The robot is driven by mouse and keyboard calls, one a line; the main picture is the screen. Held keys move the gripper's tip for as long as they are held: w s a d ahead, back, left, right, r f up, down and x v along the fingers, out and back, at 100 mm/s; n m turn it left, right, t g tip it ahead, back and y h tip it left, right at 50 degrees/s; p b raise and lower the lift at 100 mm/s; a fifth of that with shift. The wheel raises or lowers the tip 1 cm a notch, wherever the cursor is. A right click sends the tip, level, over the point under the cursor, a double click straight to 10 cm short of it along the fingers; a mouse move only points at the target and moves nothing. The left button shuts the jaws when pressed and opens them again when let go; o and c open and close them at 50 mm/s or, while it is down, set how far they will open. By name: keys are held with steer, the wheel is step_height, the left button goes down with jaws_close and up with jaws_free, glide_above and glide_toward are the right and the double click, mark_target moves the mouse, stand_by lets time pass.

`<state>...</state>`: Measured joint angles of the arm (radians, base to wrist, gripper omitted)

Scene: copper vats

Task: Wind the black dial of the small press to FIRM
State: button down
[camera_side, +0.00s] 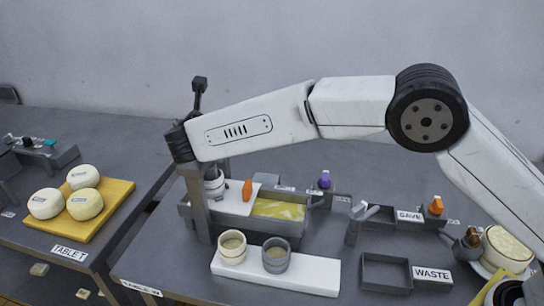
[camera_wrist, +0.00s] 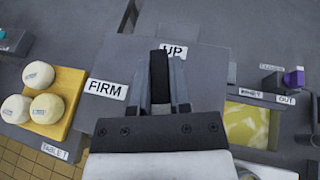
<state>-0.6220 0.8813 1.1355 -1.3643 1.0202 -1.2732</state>
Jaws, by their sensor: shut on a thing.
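In the wrist view, my gripper (camera_wrist: 161,88) is shut on the black dial (camera_wrist: 160,66), with one grey finger on each side of its bar. The FIRM label (camera_wrist: 106,89) is to the left of the dial on the same grey plate (camera_wrist: 210,75). In the side view, a grey upright post (camera_side: 198,205) stands below my wrist. My arm hides the dial and its labels there.
A grey tray (camera_side: 272,227) with a yellow-filled section sits beside the post. Two cups, one cream (camera_side: 232,248) and one grey (camera_side: 275,256), stand in front on a white board (camera_side: 310,277). White cheeses lie on a yellow board (camera_side: 110,210) on the left table. A WASTE bin (camera_side: 387,287) is at right.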

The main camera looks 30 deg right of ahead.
steer(key=shift+m+g+h, duration=0.7)
steer(key=shift+m+h, duration=0.3)
steer(key=shift+m+g+h, duration=1.3)
steer(key=shift+m+h, duration=0.1)
steer(key=shift+m, duration=0.2)
steer(key=c, duration=0.6)
jaws_free()
steer(key=shift+o, duration=0.2)
steer(key=shift+r, duration=0.15)
steer(key=shift+r, duration=1.55)
steer(key=shift+s, duration=0.1)
steer(key=shift+s+r, duration=0.1)
steer(key=shift+r, duration=0.15)
